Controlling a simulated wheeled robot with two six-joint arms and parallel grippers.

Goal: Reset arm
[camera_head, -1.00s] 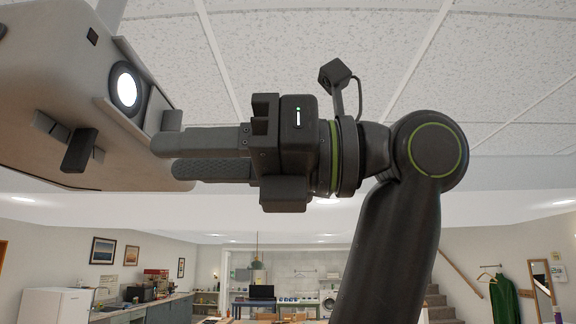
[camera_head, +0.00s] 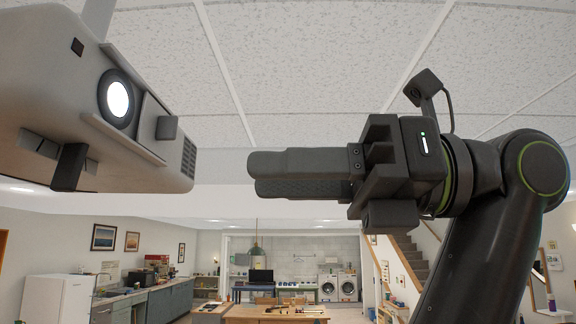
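The white tiled ceiling (camera_head: 320,50) is close above the arm. Far below, a wooden table (camera_head: 275,314) stands mid-room. A white fridge (camera_head: 58,298) and a counter (camera_head: 170,300) are at the left, washing machines (camera_head: 338,287) at the back, and stairs (camera_head: 411,257) at the right.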

